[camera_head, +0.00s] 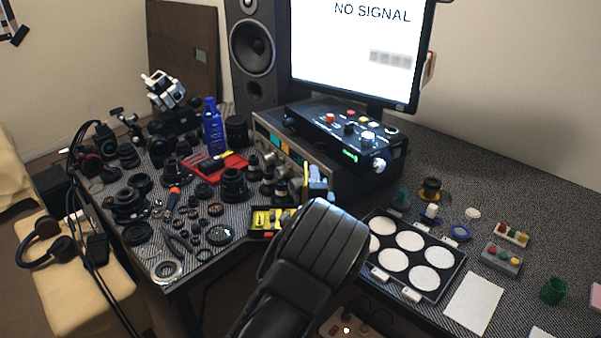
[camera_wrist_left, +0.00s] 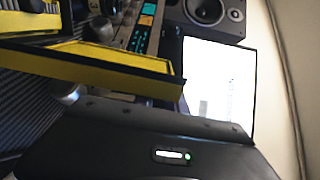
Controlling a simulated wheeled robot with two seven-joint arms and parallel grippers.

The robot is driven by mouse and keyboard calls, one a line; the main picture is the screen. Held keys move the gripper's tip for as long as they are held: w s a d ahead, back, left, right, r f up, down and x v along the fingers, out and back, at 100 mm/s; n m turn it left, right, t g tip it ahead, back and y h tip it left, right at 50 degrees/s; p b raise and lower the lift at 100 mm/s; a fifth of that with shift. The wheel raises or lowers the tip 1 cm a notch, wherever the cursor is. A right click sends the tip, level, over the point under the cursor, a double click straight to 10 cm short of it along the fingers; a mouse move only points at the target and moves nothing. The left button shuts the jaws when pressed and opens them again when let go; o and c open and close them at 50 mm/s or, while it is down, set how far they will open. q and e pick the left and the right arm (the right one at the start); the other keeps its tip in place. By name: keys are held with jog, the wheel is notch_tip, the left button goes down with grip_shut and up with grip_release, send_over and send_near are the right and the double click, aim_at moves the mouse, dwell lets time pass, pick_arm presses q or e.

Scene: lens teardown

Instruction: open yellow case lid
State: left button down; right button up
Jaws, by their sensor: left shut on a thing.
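The yellow case (camera_head: 262,220) lies open toward me on the left bench, with a dark rim and small items in its yellow inside. In the left wrist view, its yellow-lined lid (camera_wrist_left: 95,66) with a black edge stands raised at a tilt, apart from the yellow-edged tray part at left (camera_wrist_left: 22,88). My left gripper (camera_head: 316,235) reaches in from below, just right of the case, and is shut on the lid. Its fingertips and the grip point are hidden behind its dark body. My right gripper is not in view.
Lens parts and tools crowd the left bench (camera_head: 180,268). A control box (camera_head: 345,135) and a monitor (camera_head: 355,45) stand behind. A blue bottle (camera_head: 213,128) stands at the back. A tray with white discs (camera_head: 455,262) lies to the right.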

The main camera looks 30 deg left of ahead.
pick_arm(q)
jog(key=shift+w+d+f+m, duration=0.2)
jog(key=shift+w+d+m, duration=0.05)
jog(key=shift+d+m, duration=0.25)
jog(key=shift+w+d+f+m, duration=0.15)
jog(key=shift+w+d+m, duration=0.1)
jog(key=shift+d+m, duration=0.2)
jog(key=c, duration=1.4)
grip_release()
jog(key=shift+o, duration=0.2)
jog(key=v, duration=0.7)
jog(key=shift+s+d, duration=0.2)
jog(key=shift+s, duration=0.15)
jog(key=shift+s+d, duration=0.1)
